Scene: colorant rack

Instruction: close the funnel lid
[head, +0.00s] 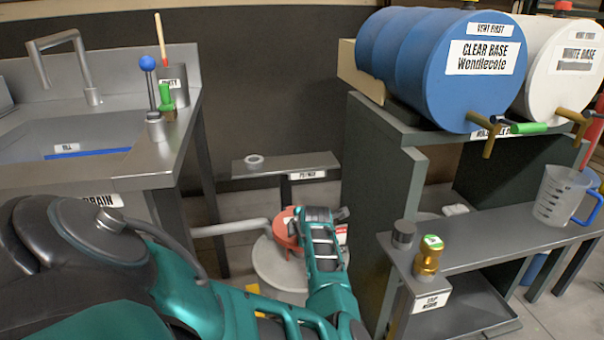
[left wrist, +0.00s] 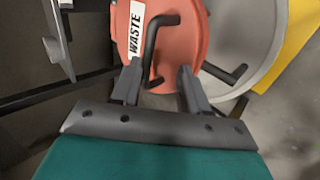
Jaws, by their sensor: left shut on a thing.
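The orange-red round funnel piece (head: 285,228) sits over a pale round drum (head: 277,268) on the floor, partly hidden by my left gripper (head: 322,214). In the left wrist view its orange-red face (left wrist: 190,55) carries a white WASTE label (left wrist: 136,28) and a bent dark handle (left wrist: 152,48). My left gripper (left wrist: 158,76) is shut on the handle, which runs between its fingers. A second dark bar (left wrist: 228,74) sticks out at the right. I cannot tell the lid from the funnel body, or how far it stands open. My right gripper is not in view.
A grey pipe (head: 232,228) runs from the sink stand to the drum. A low shelf (head: 270,169) with a white ring stands behind. The grey rack (head: 480,240) with paint drums is close on the right; the sink bench (head: 150,165) is left.

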